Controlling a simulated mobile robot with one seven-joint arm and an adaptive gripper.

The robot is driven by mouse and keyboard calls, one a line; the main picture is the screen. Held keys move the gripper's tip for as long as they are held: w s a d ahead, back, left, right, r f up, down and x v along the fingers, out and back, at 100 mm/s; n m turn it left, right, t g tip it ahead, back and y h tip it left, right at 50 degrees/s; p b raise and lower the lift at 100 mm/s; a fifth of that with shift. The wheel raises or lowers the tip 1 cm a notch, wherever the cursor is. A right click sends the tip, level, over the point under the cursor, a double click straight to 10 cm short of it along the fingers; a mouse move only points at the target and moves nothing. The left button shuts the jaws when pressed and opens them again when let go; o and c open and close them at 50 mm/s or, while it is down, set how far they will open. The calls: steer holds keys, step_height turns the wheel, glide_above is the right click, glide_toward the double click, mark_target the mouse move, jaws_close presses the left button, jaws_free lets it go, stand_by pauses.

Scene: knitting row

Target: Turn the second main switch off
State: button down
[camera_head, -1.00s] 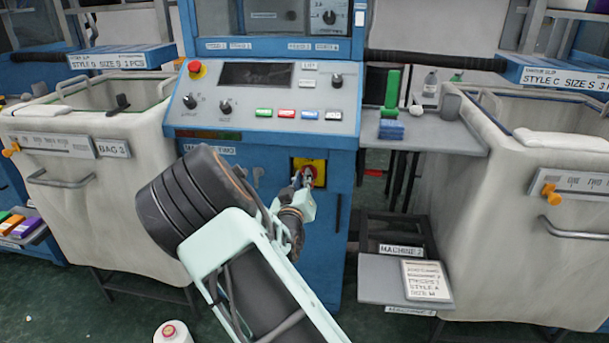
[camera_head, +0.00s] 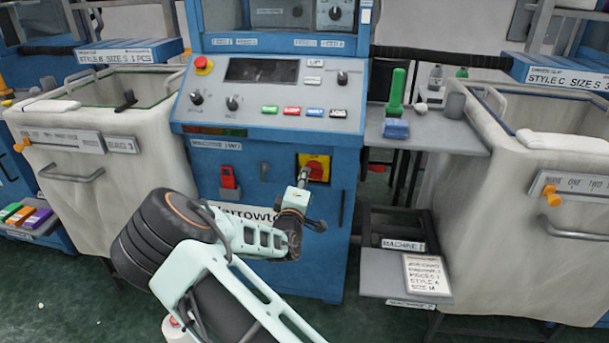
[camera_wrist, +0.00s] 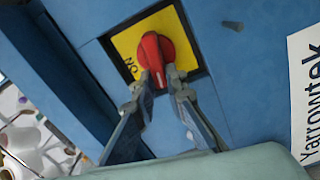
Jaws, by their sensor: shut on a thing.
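The main switch (camera_head: 318,165) is a red rotary knob on a yellow square plate with a dark border. It sits on the blue front of the machine labelled MACHINE TWO. In the wrist view the red knob (camera_wrist: 152,50) shows close up, with the word ON on the plate (camera_wrist: 126,42) to its left. My gripper (camera_wrist: 160,78) is shut on the lower part of the knob's handle, one finger on each side. In the head view my gripper (camera_head: 304,178) reaches the switch from below and hides part of it.
A sloping control panel (camera_head: 270,95) with knobs, coloured buttons and a red emergency stop (camera_head: 203,65) is above the switch. A red item (camera_head: 229,177) hangs to its left. Fabric bins (camera_head: 100,190) stand on both sides. A grey shelf (camera_head: 440,130) juts out at right.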

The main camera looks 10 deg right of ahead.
steer(key=shift+f+n, duration=0.2)
steer(key=shift+n, duration=0.9)
steer(key=c, duration=1.9)
jaws_free()
steer(key=shift+c, duration=0.2)
steer(key=v, duration=1.2)
